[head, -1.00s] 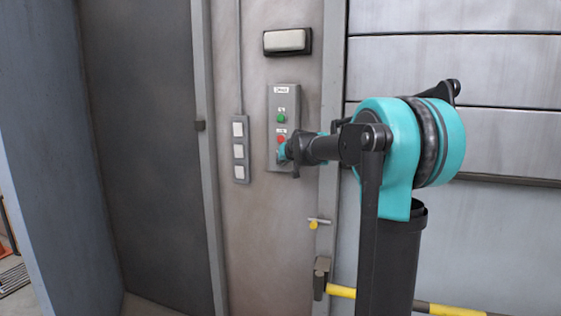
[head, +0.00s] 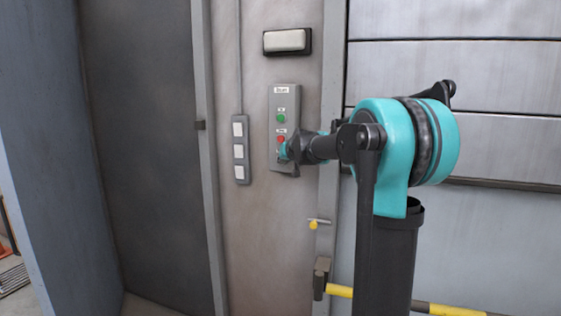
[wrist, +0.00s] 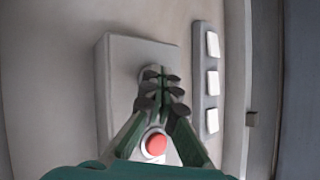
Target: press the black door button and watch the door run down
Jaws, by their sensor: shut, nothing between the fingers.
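The grey control box (head: 275,100) is on the wall, with a green button (head: 281,118) above a red button (head: 281,139). The red button also shows in the wrist view (wrist: 156,145), which sees the box upside down. My gripper (head: 284,152) is shut and empty, at the lower part of the box just below the red button. In the wrist view its fingertips (wrist: 161,78) lie over a round fitting on the box. No black button face shows; the fingers cover that spot. I cannot tell whether they touch it. The panelled door (head: 450,70) is at the right.
A strip of white switches (head: 240,150) is mounted left of the box. A pale lamp-like fixture (head: 287,41) sits above it. A small yellow-tipped lever (head: 314,224) and a yellow and black bar (head: 445,310) are below. A dark door leaf (head: 145,150) stands at the left.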

